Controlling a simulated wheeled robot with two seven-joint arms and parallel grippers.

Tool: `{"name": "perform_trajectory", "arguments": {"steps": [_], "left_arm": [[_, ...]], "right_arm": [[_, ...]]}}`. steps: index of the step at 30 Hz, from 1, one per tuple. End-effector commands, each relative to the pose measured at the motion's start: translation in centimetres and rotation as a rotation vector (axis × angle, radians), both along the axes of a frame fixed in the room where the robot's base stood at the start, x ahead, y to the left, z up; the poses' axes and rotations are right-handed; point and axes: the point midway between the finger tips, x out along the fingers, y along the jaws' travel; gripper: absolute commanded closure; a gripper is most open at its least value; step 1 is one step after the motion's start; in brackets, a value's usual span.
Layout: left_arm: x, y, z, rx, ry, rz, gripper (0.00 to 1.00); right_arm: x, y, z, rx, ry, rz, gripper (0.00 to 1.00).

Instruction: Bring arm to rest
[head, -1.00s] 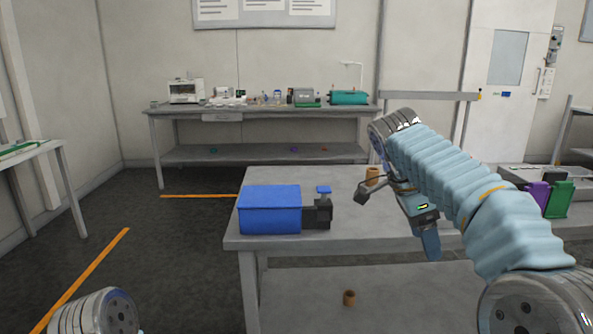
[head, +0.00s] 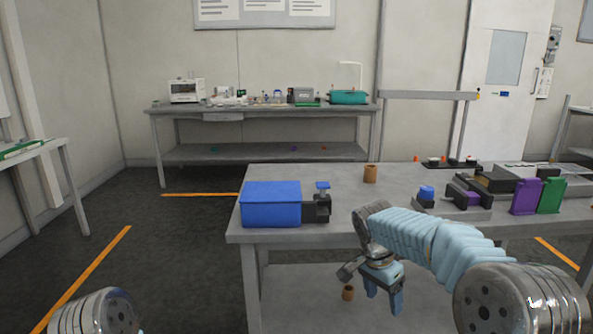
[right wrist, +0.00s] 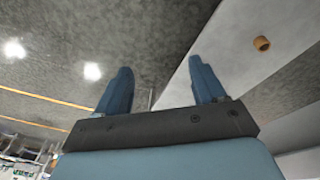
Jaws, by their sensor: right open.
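My right arm, in a light blue ribbed sleeve, comes in from the lower right in the head view. Its gripper (head: 384,300) hangs low in front of the grey workbench's near edge, fingers pointing down. In the right wrist view the two blue fingers (right wrist: 160,88) stand apart with nothing between them. My left arm shows only as a metal joint at the lower left of the head view; its gripper is out of the picture.
The workbench (head: 300,236) holds a blue box (head: 271,204), a brown cylinder (head: 370,173), and purple (head: 525,197) and green (head: 551,196) panels. Another brown cylinder (head: 348,293) is on its lower shelf, also in the right wrist view (right wrist: 262,43). Open floor lies left.

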Motion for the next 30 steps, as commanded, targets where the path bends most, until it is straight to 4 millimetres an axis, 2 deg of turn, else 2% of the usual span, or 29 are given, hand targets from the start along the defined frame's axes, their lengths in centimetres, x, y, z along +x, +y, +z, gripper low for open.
{"name": "perform_trajectory", "arguments": {"steps": [1,2,5,6,8,9,11,12,13,15,18,21,24,30], "left_arm": [[0.0,0.0,0.0,0.0,0.0,0.0,1.0],[0.0,0.0,0.0,0.0,0.0,0.0,1.0],[0.0,0.0,0.0,0.0,0.0,0.0,1.0],[0.0,0.0,0.0,0.0,0.0,0.0,1.0],[0.0,0.0,0.0,0.0,0.0,0.0,1.0],[0.0,0.0,0.0,0.0,0.0,0.0,1.0],[0.0,0.0,0.0,0.0,0.0,0.0,1.0],[0.0,0.0,0.0,0.0,0.0,0.0,1.0],[0.0,0.0,0.0,0.0,0.0,0.0,1.0],[0.0,0.0,0.0,0.0,0.0,0.0,1.0],[0.0,0.0,0.0,0.0,0.0,0.0,1.0],[0.0,0.0,0.0,0.0,0.0,0.0,1.0],[0.0,0.0,0.0,0.0,0.0,0.0,1.0],[0.0,0.0,0.0,0.0,0.0,0.0,1.0]], "right_arm": [[-0.3,0.4,-3.4,0.032,0.032,0.066,0.31],[-0.5,0.8,-5.4,0.058,0.043,0.114,0.31],[-2.4,2.5,-13.4,0.171,0.08,0.293,0.31],[-3.7,3.3,-16.6,0.223,0.087,0.363,0.31],[-6.1,4.5,-21.2,0.302,0.087,0.464,0.31],[-8.1,5.3,-24.0,0.354,0.079,0.525,0.31],[-11.5,6.5,-27.7,0.425,0.058,0.608,0.31],[-13.9,7.1,-29.7,0.464,0.037,0.654,0.31],[-15.7,7.7,-30.9,0.488,0.019,0.687,0.31],[-19.5,8.5,-32.8,0.523,-0.021,0.747,0.31],[-23.5,9.1,-34.0,0.536,-0.065,0.809,0.31],[-25.7,9.3,-34.3,0.532,-0.091,0.846,0.31],[-26.4,9.3,-34.3,0.525,-0.103,0.862,0.31],[-26.3,9.3,-34.3,0.524,-0.106,0.866,0.31]]}}
